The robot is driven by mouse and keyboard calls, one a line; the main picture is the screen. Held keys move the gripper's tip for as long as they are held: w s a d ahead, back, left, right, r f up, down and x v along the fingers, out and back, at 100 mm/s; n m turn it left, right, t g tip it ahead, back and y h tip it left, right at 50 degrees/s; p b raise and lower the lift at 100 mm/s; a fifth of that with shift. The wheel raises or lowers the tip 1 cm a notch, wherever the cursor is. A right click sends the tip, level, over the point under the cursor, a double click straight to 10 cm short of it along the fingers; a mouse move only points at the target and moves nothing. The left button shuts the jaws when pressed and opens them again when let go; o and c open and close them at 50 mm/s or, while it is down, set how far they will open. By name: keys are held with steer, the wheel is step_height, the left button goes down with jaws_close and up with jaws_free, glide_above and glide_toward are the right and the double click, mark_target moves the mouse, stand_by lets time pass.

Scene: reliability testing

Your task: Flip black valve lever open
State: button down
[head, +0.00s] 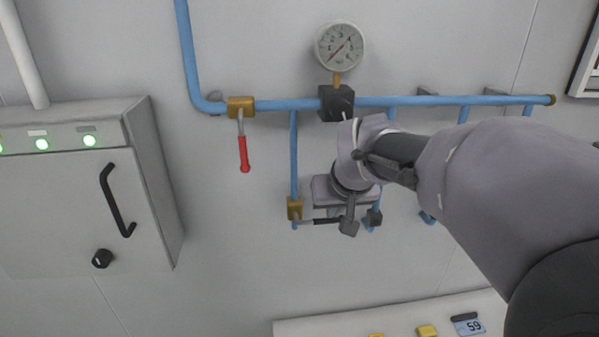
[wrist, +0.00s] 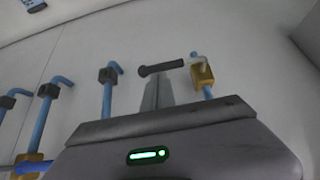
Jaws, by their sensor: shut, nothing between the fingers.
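The black valve lever (head: 326,221) sticks out sideways to the right from a brass valve (head: 295,208) at the foot of a blue drop pipe in the head view. Its far end is hidden behind my gripper (head: 349,226). In the wrist view the black lever (wrist: 164,68) lies nearly level, left of the brass valve (wrist: 203,74). My gripper's closed fingers (wrist: 156,92) show just below the lever in that view, empty. Whether they touch the lever, I cannot tell.
A red-handled valve (head: 243,154) hangs from the upper blue pipe, left of my arm. A pressure gauge (head: 339,47) is above. A grey cabinet (head: 70,205) stands at left. Other blue pipes with dark fittings (wrist: 108,75) are beside the lever. A panel (head: 385,327) lies below.

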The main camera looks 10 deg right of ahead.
steer(key=shift+f, duration=0.15)
steer(key=a+f+m+t+y+b, duration=0.1)
steer(key=f+m+y+b, duration=0.2)
steer(key=b, duration=1.3)
steer(key=a+f+m+t+y+b, duration=0.1)
steer(key=f+y+b, duration=0.7)
steer(key=b, duration=0.8)
steer(key=a+m+y, duration=0.1)
steer(key=m+y, duration=0.1)
steer(key=y, duration=0.1)
steer(key=shift+a+f+t+b, duration=0.15)
steer(key=shift+a+t+b, duration=0.15)
steer(key=shift+t, duration=0.1)
